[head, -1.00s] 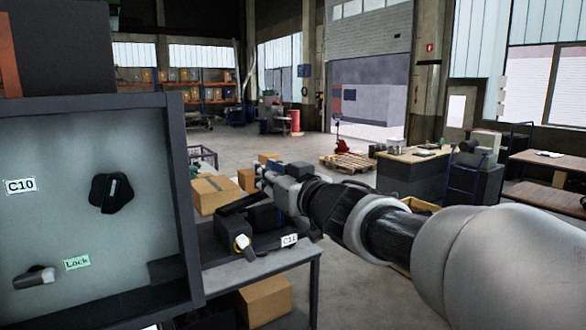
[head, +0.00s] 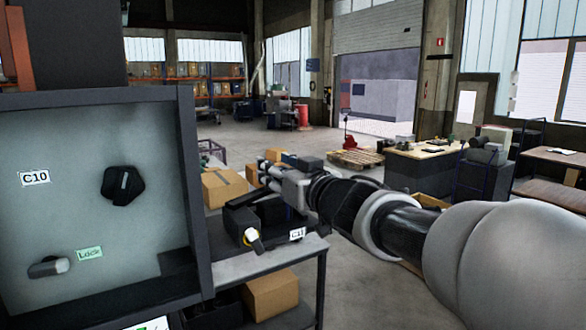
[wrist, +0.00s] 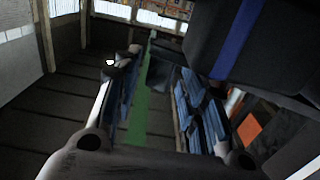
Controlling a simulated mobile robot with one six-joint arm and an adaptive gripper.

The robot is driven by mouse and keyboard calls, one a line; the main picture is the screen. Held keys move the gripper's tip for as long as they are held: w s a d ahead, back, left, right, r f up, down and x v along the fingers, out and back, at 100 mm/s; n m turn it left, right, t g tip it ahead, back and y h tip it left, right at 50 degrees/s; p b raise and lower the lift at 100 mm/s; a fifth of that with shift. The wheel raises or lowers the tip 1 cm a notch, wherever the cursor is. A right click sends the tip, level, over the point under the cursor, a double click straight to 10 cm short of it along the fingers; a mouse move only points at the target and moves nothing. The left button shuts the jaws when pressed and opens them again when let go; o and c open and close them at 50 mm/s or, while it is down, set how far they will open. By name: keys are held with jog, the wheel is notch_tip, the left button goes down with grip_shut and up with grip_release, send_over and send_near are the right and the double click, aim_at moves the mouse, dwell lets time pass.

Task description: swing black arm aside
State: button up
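A dark device labelled C1 (head: 270,214) sits on the grey bench at centre. I cannot tell for certain which part is the black arm. My gripper (head: 280,172) is just behind and above the device, partly overlapping it in the head view. In the wrist view my gripper (wrist: 156,80) has its fingers apart with nothing between them. A black body with a blue stripe (wrist: 235,40) is close beside the right finger.
A grey panel (head: 90,215) with a black knob (head: 123,185), a small lever (head: 48,267) and labels C10 and Lock stands at left. Cardboard boxes (head: 224,187) are behind the bench (head: 265,262). A desk (head: 425,170) stands further right. Open floor lies beyond.

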jog(key=v, duration=1.1)
jog(key=shift+s+d, duration=0.25)
jog(key=shift+s, duration=0.05)
